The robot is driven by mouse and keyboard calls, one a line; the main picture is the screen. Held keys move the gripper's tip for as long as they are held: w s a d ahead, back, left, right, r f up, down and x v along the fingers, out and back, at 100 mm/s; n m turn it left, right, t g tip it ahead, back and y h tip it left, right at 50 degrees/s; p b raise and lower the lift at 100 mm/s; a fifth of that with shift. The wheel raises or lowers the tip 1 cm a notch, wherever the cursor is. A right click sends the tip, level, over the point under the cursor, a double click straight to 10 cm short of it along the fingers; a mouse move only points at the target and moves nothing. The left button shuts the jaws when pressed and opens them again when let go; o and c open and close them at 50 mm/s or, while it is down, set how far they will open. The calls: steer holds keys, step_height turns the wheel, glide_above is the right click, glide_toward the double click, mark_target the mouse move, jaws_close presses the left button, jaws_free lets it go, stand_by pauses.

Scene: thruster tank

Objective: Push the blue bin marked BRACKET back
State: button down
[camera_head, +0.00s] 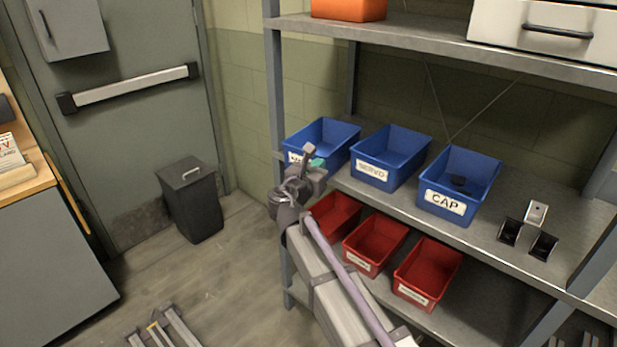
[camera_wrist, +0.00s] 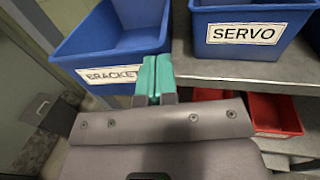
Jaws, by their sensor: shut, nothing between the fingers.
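The blue BRACKET bin (camera_head: 327,138) is the leftmost blue bin on the middle shelf. In the head view my arm hides most of its label. In the wrist view the BRACKET bin (camera_wrist: 112,38) fills the upper left, with its label partly covered by my fingers. My gripper (camera_head: 316,163) is in front of that bin. In the wrist view my gripper (camera_wrist: 155,75) has its teal fingertips together, overlapping the right end of the label and the bin's front. I cannot tell if they touch the bin. Nothing is held.
The blue SERVO bin (camera_head: 391,157) stands just right of the BRACKET bin, and the CAP bin (camera_head: 459,184) stands further right. Red bins (camera_head: 376,246) sit on the lower shelf. A shelf post (camera_head: 275,95) rises left of the BRACKET bin. Small black parts (camera_head: 526,235) lie on the shelf's right.

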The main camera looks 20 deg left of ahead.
steer(key=shift+w+d, duration=0.15)
steer(key=shift+w, duration=0.5)
steer(key=shift+w, duration=0.1)
glide_above(335, 171)
steer(key=w, duration=0.1)
steer(key=shift+w, duration=0.1)
